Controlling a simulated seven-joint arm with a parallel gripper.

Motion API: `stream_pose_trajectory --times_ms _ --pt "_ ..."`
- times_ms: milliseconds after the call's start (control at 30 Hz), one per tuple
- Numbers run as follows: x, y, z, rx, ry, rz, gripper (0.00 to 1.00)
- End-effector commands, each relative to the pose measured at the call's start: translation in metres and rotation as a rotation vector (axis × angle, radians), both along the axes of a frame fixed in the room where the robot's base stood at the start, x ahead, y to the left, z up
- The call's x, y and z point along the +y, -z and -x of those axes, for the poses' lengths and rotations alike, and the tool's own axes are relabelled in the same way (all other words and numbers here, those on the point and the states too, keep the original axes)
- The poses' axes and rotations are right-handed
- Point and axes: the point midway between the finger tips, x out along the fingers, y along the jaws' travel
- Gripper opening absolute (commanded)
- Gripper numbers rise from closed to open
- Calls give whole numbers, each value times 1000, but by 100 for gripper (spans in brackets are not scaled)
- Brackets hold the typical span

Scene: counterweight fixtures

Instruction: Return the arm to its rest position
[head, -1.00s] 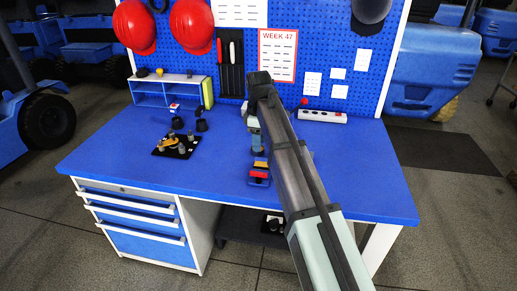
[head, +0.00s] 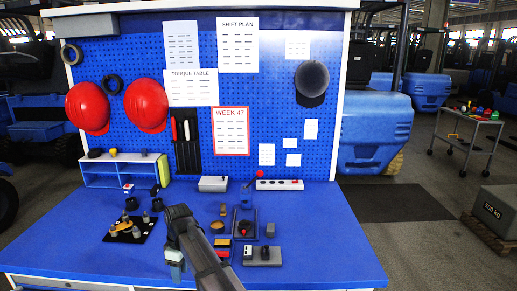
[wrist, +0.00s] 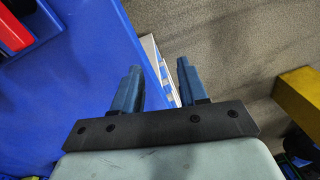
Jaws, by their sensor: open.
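My gripper (head: 177,277) hangs at the end of my dark arm in the head view, over the front part of the blue bench top (head: 325,235). In the wrist view its two blue fingers (wrist: 158,72) stand apart with nothing between them. Below them are the bench edge, a strip of the drawer front (wrist: 160,70) and the grey floor (wrist: 225,50). No object is in contact with the fingers.
A black plate with pegs (head: 122,236) lies left of my arm. A fixture with a red part (head: 244,228) and a grey block with a black top (head: 262,255) stand right of it. The bench's right side is clear. A red part (wrist: 14,30) shows in the wrist view.

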Motion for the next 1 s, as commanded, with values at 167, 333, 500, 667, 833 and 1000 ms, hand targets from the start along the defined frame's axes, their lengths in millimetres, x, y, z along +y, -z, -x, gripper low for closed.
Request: stream_pose_trajectory --times_ms 167,333,500,667,833,1000 --pt "23 69 54 59 81 -1 43" --pt "-3 126 70 97 194 29 43" --pt "-54 176 71 128 314 74 43" --pt "-104 219 78 154 423 119 43" --pt "-161 265 95 188 547 170 43" --pt "-216 306 120 223 670 223 43"
